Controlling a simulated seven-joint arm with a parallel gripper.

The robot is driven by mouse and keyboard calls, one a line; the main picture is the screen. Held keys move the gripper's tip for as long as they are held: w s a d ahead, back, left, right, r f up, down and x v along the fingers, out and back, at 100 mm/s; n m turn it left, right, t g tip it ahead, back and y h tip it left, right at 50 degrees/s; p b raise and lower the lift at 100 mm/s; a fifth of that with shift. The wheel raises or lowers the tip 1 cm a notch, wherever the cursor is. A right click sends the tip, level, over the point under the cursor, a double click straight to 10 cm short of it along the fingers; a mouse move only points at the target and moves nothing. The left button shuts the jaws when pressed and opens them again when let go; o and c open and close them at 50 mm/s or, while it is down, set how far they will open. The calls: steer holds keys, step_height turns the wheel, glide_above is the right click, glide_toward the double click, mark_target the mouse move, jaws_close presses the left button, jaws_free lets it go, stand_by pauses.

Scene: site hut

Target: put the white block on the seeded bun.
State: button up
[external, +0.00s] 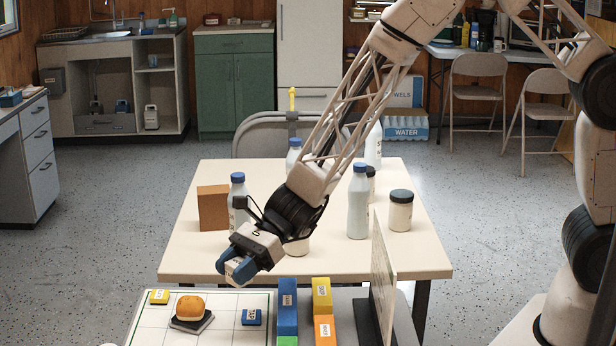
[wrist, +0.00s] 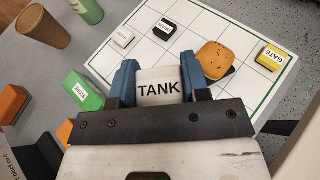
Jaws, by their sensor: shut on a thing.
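The white block, marked TANK (wrist: 158,88), is between the blue fingertips of my gripper (wrist: 158,82), and they are shut on it. In the external view my gripper (external: 234,267) holds the white block (external: 236,268) in the air near the front edge of the table. The seeded bun (external: 190,307) rests on a dark square base on the white gridded board (external: 147,325), below and left of my gripper. In the wrist view the bun (wrist: 214,57) is just beyond the right fingertip, apart from the block.
A yellow block (external: 159,296) and a blue block (external: 251,316) lie on the board. Stacked coloured blocks (external: 287,305) and an upright panel (external: 383,280) stand right of it. Bottles (external: 358,205), a jar (external: 400,212) and a brown box (external: 212,207) stand on the table behind.

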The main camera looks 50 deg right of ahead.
glide_above(185, 302)
steer(key=shift+w+f, duration=0.1)
steer(key=shift+f, duration=0.4)
steer(key=shift+f, duration=1.75)
steer(key=shift+f, duration=0.1)
steer(key=o, duration=1)
steer(key=shift+c, duration=0.2)
steer(key=v, duration=1.2)
